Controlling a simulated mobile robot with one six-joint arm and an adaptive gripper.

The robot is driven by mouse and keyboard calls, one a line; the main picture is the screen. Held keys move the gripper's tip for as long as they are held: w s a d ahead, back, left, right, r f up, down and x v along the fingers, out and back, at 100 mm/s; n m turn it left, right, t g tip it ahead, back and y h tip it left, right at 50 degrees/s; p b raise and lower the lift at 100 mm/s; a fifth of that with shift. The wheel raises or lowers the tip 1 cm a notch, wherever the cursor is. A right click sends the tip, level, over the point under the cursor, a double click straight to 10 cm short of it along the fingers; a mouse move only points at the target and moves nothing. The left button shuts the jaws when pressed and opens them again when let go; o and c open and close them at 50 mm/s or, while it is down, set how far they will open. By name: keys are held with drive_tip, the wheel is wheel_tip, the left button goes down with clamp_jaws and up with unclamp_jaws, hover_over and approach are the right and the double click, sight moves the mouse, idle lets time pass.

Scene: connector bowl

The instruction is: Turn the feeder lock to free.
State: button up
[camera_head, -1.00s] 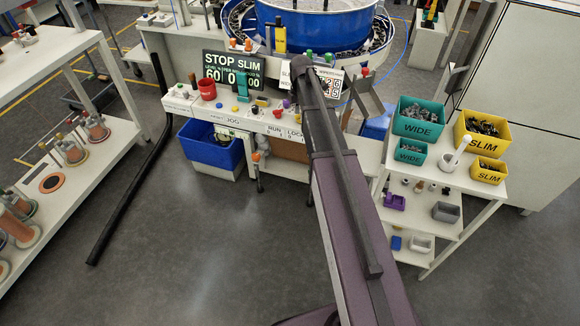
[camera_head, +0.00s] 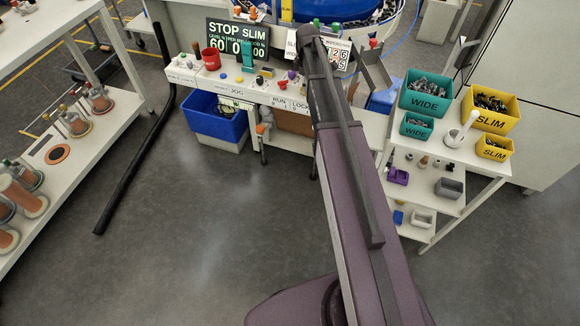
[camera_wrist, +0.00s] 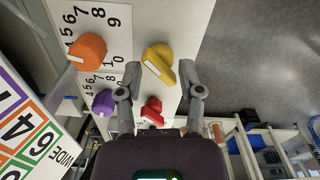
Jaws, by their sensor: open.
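The word LOCK shows on the front of the white control panel (camera_head: 225,88) in the head view, near a small yellow knob at the panel's right end. I take this as the feeder lock. In the wrist view the yellow knob (camera_wrist: 158,64) has a white pointer stripe and sits tilted on the white panel. My gripper (camera_wrist: 160,70) is open, with one finger on either side of the yellow knob. I cannot tell whether either finger touches it. In the head view my arm hides the gripper.
A red knob (camera_wrist: 152,111) lies close to the gripper's base. An orange knob (camera_wrist: 88,53) and a purple knob (camera_wrist: 103,102) sit to the left beside number scales. A sign (camera_head: 238,40) reads STOP SLIM. A red cup (camera_head: 211,59) stands on the panel.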

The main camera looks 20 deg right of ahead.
drive_tip(key=m, duration=1.1)
wheel_tip(320, 180, up, 14)
drive_tip(key=p, duration=1.4)
drive_tip(key=s+a+f+m+b, duration=0.1)
drive_tip(key=s+a+f+b, duration=0.35)
drive_tip(key=s, duration=0.35)
drive_tip(key=s+a+f+b, duration=0.4)
drive_tip(key=s+f+b, duration=0.1)
drive_tip(key=s, duration=0.4)
drive_tip(key=s+a+f+m+b, duration=0.1)
drive_tip(key=s+a+f+b, duration=0.35)
drive_tip(key=s, duration=0.35)
wheel_tip(320, 180, down, 12)
drive_tip(key=b, duration=1.2)
drive_tip(key=shift+d+r, duration=0.1)
drive_tip(key=shift+d, duration=0.05)
idle(0.3)
